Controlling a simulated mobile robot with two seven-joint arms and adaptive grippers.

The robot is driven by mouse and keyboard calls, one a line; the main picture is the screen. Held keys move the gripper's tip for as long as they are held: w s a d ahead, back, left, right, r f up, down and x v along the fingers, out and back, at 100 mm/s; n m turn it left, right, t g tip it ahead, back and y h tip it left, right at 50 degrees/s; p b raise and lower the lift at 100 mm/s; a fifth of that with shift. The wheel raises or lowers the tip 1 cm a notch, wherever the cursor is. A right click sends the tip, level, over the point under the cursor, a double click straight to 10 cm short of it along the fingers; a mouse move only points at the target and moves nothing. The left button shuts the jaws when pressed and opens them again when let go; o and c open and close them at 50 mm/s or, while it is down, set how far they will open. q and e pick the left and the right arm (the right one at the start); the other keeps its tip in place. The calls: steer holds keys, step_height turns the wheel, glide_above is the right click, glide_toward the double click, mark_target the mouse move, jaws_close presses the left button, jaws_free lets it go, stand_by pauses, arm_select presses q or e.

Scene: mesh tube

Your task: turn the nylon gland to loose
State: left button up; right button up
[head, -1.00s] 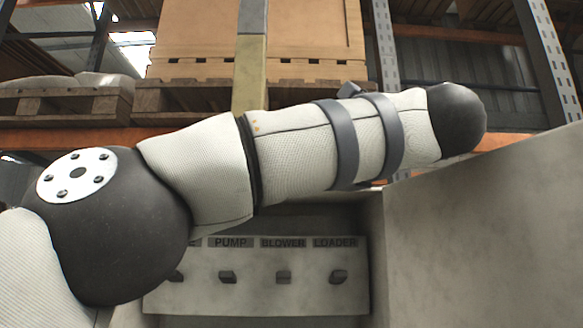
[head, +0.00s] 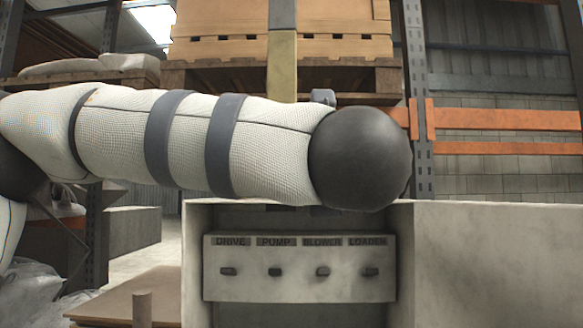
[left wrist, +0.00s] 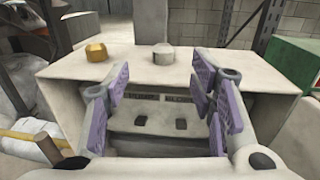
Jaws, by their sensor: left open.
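In the left wrist view, a pale grey gland (left wrist: 163,54), which looks like the nylon one, stands on top of a grey box (left wrist: 68,66). A brass-coloured gland (left wrist: 96,53) stands to its left on the same top. My left gripper (left wrist: 160,82) is open, its purple-padded fingers spread apart in front of the box. Nothing is between the pads, and the grey gland is beyond them, untouched. In the head view my left arm crosses in front of the box (head: 455,215) top, so the glands and my left gripper are hidden there. My right gripper is in neither view.
A switch panel (head: 300,290) labelled DRIVE, PUMP, BLOWER and LOADER is recessed in the box front. A green box (left wrist: 292,62) stands at the right in the wrist view. Pallet racking (head: 416,90) rises behind. Plastic-wrapped material (head: 30,290) lies at the lower left.

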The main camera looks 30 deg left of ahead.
arm_select(q)
steer(key=x, duration=0.8)
steer(key=f+x, duration=0.1)
steer(key=x, duration=0.3)
steer(key=shift+w+d, duration=0.15)
steer(key=shift+w, duration=0.05)
steer(key=c, duration=1.2)
